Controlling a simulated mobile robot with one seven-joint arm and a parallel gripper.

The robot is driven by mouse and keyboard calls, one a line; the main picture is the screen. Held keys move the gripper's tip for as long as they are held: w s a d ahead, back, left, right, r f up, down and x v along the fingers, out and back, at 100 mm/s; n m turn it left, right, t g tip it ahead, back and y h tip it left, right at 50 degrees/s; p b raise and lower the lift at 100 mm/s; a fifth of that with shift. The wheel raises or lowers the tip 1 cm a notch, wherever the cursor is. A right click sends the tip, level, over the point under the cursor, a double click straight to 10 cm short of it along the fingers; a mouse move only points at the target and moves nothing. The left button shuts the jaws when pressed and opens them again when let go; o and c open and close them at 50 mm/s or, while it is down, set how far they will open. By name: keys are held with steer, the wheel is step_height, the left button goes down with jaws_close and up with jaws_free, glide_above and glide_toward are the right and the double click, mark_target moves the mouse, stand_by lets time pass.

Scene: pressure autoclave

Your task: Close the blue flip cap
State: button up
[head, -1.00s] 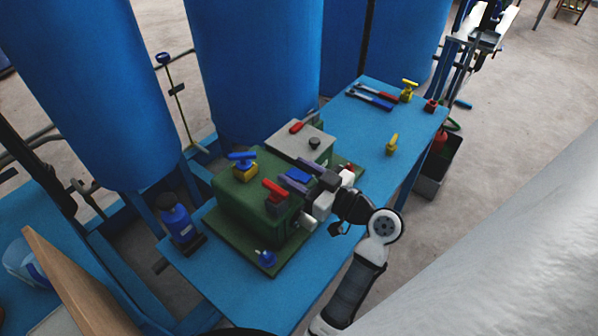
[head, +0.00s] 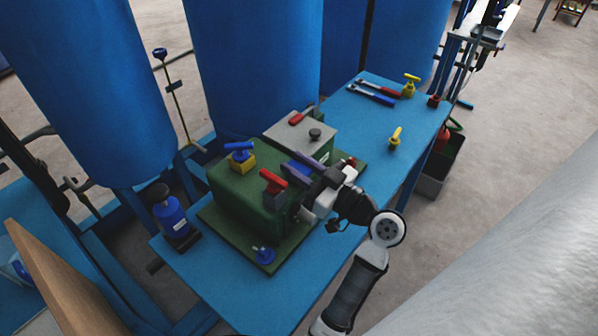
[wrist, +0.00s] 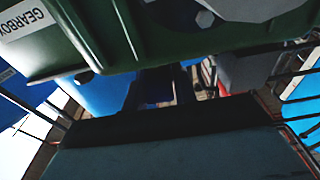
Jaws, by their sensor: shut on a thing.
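The blue flip cap (head: 297,169) is on the near right side of the green gearbox (head: 232,193), small and partly covered by my fingers. My gripper (head: 300,170) reaches in from the right, its purplish fingers on either side of the cap and shut on it. In the wrist view, two dark fingers (wrist: 163,88) point away beneath the green gearbox (wrist: 90,45), with a little dark blue between them. The cap's hinge and its exact angle are hidden.
A red-handled valve (head: 273,185) stands close left of my fingers. A blue-handled valve (head: 240,153) is on the gearbox top, and a grey box (head: 300,135) stands behind. The blue table (head: 360,135) has free room toward the far right.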

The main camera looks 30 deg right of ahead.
steer(key=o, duration=0.9)
steer(key=b+v, duration=0.2)
steer(key=v, duration=1.1)
steer(key=shift+s+d, duration=0.15)
steer(key=shift+s, duration=0.2)
